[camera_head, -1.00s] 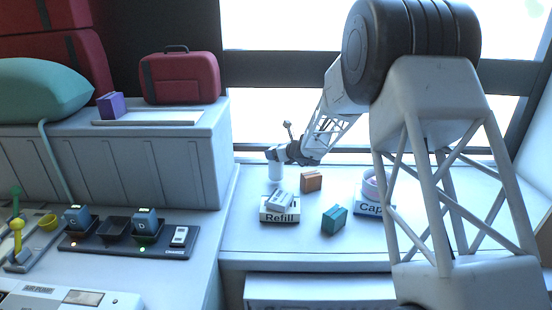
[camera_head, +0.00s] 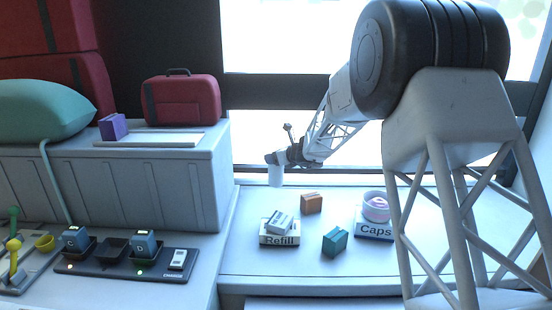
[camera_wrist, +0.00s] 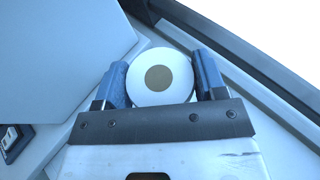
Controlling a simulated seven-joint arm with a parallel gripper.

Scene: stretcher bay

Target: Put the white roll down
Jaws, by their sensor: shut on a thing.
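The white roll shows end-on in the wrist view (camera_wrist: 160,58), a white disc with a tan centre between the two blue fingers. My gripper (camera_wrist: 161,80) is shut on it. In the head view the roll (camera_head: 275,176) hangs upright under my gripper (camera_head: 275,160), over the back of the white counter (camera_head: 240,225), near the window sill. Its lower end appears slightly above the counter; the exact gap is hard to tell.
On the counter stand a Refill holder (camera_head: 279,239) with a white item on it, a brown box (camera_head: 311,204), a teal box (camera_head: 336,242) and a Caps holder (camera_head: 374,230) with a pink-filled bowl (camera_head: 376,206). A grey bench (camera_head: 150,180) rises to the left. Counter front centre is clear.

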